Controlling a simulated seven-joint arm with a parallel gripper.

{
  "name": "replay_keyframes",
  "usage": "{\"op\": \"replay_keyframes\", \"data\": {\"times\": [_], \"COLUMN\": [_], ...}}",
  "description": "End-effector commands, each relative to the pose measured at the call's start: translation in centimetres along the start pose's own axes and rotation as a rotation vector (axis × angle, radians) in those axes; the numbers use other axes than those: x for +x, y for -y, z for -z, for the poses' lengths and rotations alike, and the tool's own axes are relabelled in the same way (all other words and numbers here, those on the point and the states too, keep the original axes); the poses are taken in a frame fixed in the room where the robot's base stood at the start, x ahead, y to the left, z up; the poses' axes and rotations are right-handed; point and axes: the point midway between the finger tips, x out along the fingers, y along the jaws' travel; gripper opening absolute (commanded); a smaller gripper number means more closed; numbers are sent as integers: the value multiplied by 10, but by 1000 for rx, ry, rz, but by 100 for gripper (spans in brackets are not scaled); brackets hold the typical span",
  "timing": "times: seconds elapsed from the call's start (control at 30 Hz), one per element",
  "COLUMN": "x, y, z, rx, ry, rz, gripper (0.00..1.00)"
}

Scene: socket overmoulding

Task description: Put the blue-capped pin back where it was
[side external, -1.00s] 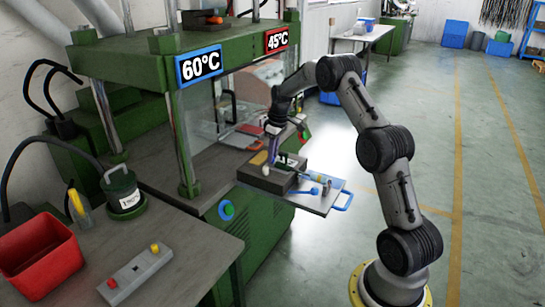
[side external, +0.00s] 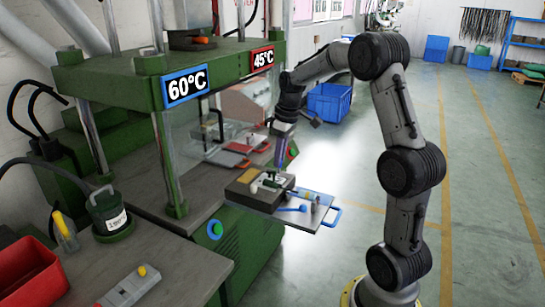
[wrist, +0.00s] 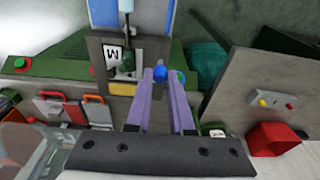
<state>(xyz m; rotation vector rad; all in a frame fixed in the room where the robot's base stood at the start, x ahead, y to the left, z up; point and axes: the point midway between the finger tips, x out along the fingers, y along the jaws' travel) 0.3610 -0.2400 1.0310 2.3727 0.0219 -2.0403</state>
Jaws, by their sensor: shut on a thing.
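My gripper (wrist: 162,74) is shut on the blue-capped pin. The blue cap (wrist: 160,72) shows between the purple fingertips in the wrist view; the rest of the pin is hidden. In the side view my gripper (side external: 279,172) points down just above the dark mould block (side external: 240,192). The pin is too small to make out there. The block carries a white label marked M (wrist: 112,54), a dark green part (wrist: 127,66) and a yellow piece (wrist: 121,89). I cannot tell whether the pin touches the block.
The green press (side external: 120,82) stands at the left. A side table (side external: 175,262) holds a red bin (side external: 28,278).

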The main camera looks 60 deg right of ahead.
Motion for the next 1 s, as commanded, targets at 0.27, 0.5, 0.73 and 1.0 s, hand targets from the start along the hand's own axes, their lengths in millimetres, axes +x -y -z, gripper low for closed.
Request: {"op": "replay_keyframes", "data": {"times": [0.27, 0.5, 0.73, 1.0], "x": [-6, -4, 7, 26], "y": [7, 9, 60, 178], "z": [-9, 1, 39, 84], "rx": [1, 46, -50, -280], "ry": [1, -17, -25, -27], "rz": [1, -16, -3, 36], "gripper": [0, 0, 0, 0]}}
